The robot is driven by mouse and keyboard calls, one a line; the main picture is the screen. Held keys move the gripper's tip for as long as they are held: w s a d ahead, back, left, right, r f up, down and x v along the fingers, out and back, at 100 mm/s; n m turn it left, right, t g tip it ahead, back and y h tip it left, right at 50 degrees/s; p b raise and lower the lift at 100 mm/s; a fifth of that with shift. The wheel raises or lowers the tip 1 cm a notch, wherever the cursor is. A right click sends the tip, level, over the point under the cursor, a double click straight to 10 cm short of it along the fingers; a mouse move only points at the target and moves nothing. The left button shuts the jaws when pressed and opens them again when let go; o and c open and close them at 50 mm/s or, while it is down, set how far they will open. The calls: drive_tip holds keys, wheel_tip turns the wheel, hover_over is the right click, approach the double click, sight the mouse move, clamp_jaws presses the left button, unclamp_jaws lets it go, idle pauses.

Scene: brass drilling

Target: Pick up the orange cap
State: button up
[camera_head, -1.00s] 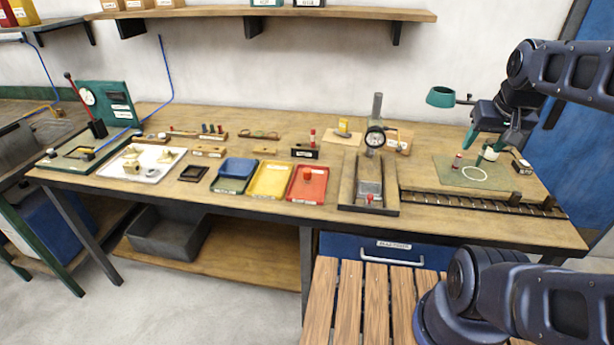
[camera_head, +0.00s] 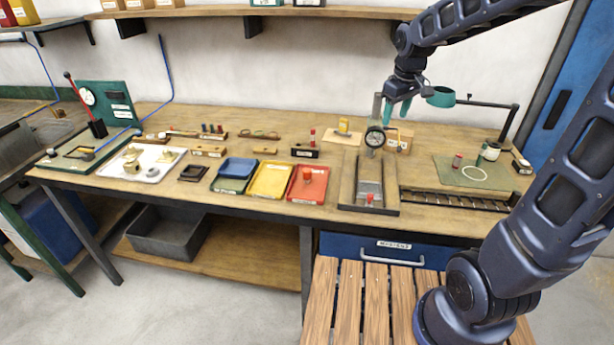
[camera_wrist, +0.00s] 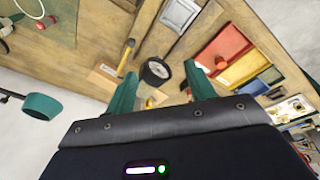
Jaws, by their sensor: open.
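A small orange-red capped piece (camera_head: 307,174) stands on the red tray (camera_head: 319,196) at the bench's middle; it also shows in the wrist view (camera_wrist: 221,62). I cannot tell for certain that this is the orange cap, since other small red or orange pieces are in view. One is at the front of the gauge fixture (camera_head: 370,199). Another orange bit (camera_wrist: 149,103) shows between my fingers in the wrist view, partly hidden. My gripper (camera_head: 396,112) is open and empty, above the back of the bench near the dial gauge (camera_head: 375,138), to the right of the red tray.
Yellow (camera_head: 270,193) and blue (camera_head: 238,168) trays sit left of the red one. A teal lamp (camera_head: 440,97) hangs at right over a green mat (camera_head: 500,181). A wall shelf (camera_head: 330,12) runs above. A slatted wooden surface (camera_head: 347,300) is in front.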

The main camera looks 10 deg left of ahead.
drive_tip(key=w+a+f+n+g, duration=0.1)
drive_tip(key=w+a+f+n, duration=0.15)
drive_tip(key=a, duration=0.45)
drive_tip(key=w+a+f+n, duration=0.2)
drive_tip(key=a+f, duration=0.2)
drive_tip(key=a, duration=0.2)
drive_tip(key=n+g, duration=0.1)
drive_tip(key=n, duration=0.2)
hover_over(307, 170)
wheel_tip(307, 170, down, 9)
drive_tip(key=shift+h, duration=0.3)
drive_tip(key=f, duration=0.5)
drive_tip(key=shift+w+d+f, duration=0.15)
drive_tip(key=shift+w+f, duration=0.05)
drive_tip(key=shift+w, duration=0.1)
drive_tip(key=shift+s+f, duration=0.15)
drive_tip(key=shift+f, duration=1.15)
drive_tip(key=shift+s+f, duration=0.15)
drive_tip(key=shift+f, duration=1.15)
drive_tip(key=c, duration=1.1)
